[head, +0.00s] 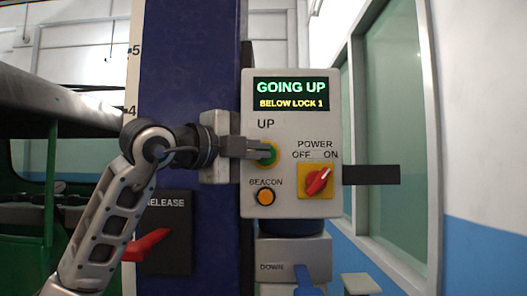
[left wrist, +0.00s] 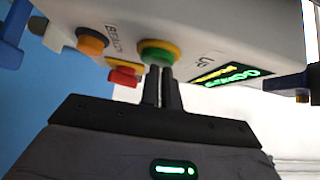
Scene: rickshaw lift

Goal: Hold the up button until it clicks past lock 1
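The control box (head: 290,190) is mounted on the blue post. Its display (head: 291,94) reads "GOING UP" and "BELOW LOCK 1". The green up button (head: 267,154) has a yellow ring and sits under the label "UP". My left gripper (head: 266,152) has its fingertips at the button, partly covering it. In the left wrist view the closed fingers (left wrist: 161,85) reach the green button (left wrist: 159,52) from below, with nothing held between them. My right gripper does not show in either view.
The red power switch (head: 318,181) and orange beacon button (head: 265,196) sit below the up button. A red release lever (head: 146,244) is at lower left. A blue down lever (head: 306,280) is below the box. The green rickshaw (head: 50,150) stands at left, beside the post (head: 188,60).

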